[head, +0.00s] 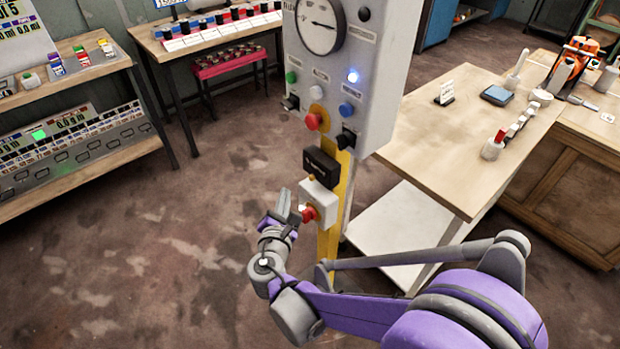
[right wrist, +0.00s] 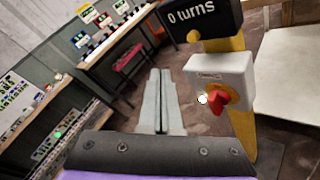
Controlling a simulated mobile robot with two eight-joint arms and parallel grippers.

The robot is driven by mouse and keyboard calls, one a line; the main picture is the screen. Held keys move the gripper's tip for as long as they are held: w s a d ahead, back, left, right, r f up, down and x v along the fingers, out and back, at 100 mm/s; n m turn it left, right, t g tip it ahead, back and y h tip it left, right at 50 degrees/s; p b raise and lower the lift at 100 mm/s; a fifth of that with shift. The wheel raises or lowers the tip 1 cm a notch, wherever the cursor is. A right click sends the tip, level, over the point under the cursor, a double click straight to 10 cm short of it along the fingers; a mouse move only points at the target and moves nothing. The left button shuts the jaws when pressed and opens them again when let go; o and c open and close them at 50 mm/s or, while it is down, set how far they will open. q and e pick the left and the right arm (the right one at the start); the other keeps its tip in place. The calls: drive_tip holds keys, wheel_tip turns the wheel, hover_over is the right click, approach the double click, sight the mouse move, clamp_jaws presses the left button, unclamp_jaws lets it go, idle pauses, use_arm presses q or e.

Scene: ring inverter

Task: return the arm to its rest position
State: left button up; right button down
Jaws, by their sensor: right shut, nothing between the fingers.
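My right arm, purple and grey, comes in from the lower right in the head view. My right gripper (head: 283,206) is shut and empty, left of a white box (head: 321,198) with a red knob (head: 309,213) on the yellow post. In the right wrist view the two grey fingers (right wrist: 160,100) lie together, pointing ahead into open room. The white box (right wrist: 220,82) and its red knob (right wrist: 217,99) are to their right, apart from them. My left gripper is in neither view.
A grey control panel (head: 385,75) with a dial stands on the yellow post (head: 329,245). A black display (right wrist: 203,17) reads "0 turns". A wooden table (head: 440,150) is at right, a shelf (head: 70,82) at left. The floor at left is clear.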

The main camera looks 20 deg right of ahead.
drive_tip(key=s+d+r+m+g+p, duration=0.3)
drive_tip(key=s+d+m+g+p, duration=0.3)
drive_tip(key=s+d+m, duration=0.4)
drive_tip(key=s+a+r+m+g+y+p, duration=0.1)
drive_tip(key=s+a+m+y+p, duration=0.1)
drive_tip(key=s+m, duration=0.4)
drive_tip(key=s+a+r+m+g+y+p, duration=0.1)
drive_tip(key=s+a+m+g+y+p, duration=0.1)
drive_tip(key=s+m+y, duration=0.3)
drive_tip(key=s+a+m+p, duration=0.1)
drive_tip(key=s+m, duration=0.1)
drive_tip(key=s, duration=0.2)
drive_tip(key=shift+s+a+r+m+p, duration=0.15)
drive_tip(key=shift+a+r+m+p, duration=0.1)
drive_tip(key=shift+a+m+p, duration=0.1)
drive_tip(key=shift+d, duration=0.1)
